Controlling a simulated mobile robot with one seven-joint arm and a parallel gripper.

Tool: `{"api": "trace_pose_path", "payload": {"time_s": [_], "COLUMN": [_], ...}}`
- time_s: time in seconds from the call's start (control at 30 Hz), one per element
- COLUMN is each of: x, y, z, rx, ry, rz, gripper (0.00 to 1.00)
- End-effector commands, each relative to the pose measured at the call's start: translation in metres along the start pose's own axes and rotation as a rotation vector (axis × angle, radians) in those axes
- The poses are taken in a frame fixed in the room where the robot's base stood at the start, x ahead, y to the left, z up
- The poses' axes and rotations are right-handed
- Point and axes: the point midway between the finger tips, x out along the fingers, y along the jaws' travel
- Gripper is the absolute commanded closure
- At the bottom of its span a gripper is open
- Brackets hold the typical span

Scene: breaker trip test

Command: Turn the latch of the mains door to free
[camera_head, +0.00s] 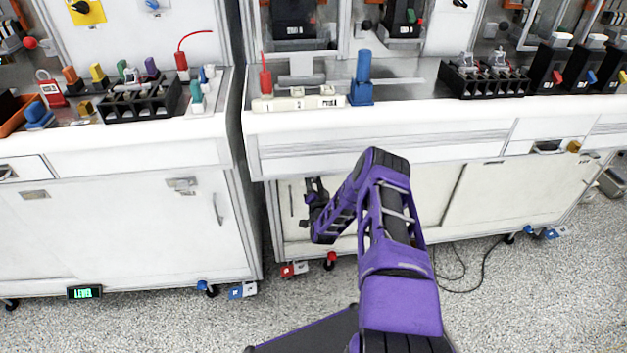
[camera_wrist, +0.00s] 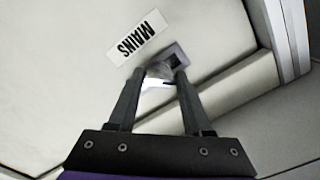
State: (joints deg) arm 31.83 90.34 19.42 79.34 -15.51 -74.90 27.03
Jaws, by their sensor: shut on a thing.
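The mains door (camera_wrist: 60,70) is a pale panel that fills much of the wrist view, tilted there. Its "MAINS" label (camera_wrist: 138,38) sits just beyond my fingertips. The latch (camera_wrist: 160,72) is a small metal piece on a grey plate beside the label. My gripper (camera_wrist: 160,76) is shut on the latch, one dark finger on each side; the fingers partly hide it, so its exact angle is hard to read. In the head view my gripper (camera_head: 313,190) is at the lower front of the right-hand bench, and the latch is hidden behind it.
The bench top (camera_head: 430,105) above holds a blue block (camera_head: 361,80), a white strip (camera_head: 298,102) and a black rack (camera_head: 484,80). A left bench (camera_head: 120,215) stands across a narrow gap. A black cable (camera_head: 480,275) lies on the speckled floor.

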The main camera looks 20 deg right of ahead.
Motion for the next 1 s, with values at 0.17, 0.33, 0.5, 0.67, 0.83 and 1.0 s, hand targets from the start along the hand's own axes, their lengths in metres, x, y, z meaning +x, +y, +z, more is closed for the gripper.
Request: {"api": "trace_pose_path", "payload": {"time_s": [0.17,0.33,0.5,0.67,0.83,1.0], "x": [-0.0013,-0.0015,-0.0016,-0.0016,-0.0016,-0.0017], "y": [0.0013,0.0014,0.0013,0.0011,0.0009,0.0005], "z": [0.0014,0.0017,0.0023,0.0023,0.0023,0.0028], "rx": [0.169,0.33,0.484,0.612,0.716,0.787], "ry": [-0.003,-0.003,-0.004,-0.004,-0.004,-0.004], "rz": [0.003,0.003,0.004,0.004,0.003,0.004], "gripper": [1.0,1.0,1.0,1.0,1.0,1.0]}}
